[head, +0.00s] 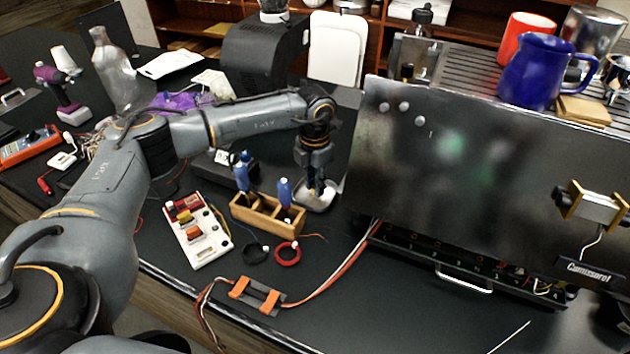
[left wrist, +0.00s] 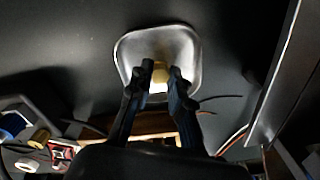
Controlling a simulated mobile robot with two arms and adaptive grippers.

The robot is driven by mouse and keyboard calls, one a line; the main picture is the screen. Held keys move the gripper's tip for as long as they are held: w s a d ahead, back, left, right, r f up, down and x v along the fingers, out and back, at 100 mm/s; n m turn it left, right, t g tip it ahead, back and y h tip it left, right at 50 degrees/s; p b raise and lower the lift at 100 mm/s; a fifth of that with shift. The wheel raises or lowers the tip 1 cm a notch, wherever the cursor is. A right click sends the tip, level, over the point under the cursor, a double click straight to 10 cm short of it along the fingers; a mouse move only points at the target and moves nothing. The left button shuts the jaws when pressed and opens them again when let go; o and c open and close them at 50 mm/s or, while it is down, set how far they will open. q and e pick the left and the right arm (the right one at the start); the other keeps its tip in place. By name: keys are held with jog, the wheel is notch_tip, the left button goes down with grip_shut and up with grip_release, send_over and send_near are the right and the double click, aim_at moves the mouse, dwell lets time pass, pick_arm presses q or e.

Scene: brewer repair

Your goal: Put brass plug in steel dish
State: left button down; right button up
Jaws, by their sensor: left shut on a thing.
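The steel dish (left wrist: 187,42) is a shallow, rounded-square dish on the dark bench top. In the head view the dish (head: 316,201) lies right of the wooden tool holder, partly hidden by my left gripper. The brass plug (left wrist: 160,72) is a small yellow piece between my left fingertips (left wrist: 160,82), over the inside of the dish. Whether the plug touches the dish floor I cannot tell. In the head view my left gripper (head: 318,188) points down at the dish and hides the plug. My right gripper is not in view.
A wooden holder (head: 268,216) with blue-handled tools stands close left of the dish. The metal brewer panel (head: 460,170) rises close on the right. A white tray of parts (head: 197,232), cable rings and wires lie in front.

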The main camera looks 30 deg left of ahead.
pick_arm(q)
jog(key=shift+f, duration=0.2)
jog(key=c, duration=1.2)
grip_release()
jog(key=shift+r, duration=0.1)
jog(key=shift+r, duration=0.25)
jog(key=shift+r+b, duration=0.3)
jog(key=shift+r, duration=0.05)
jog(key=shift+r+b, duration=1.55)
jog(key=shift+r, duration=4.05)
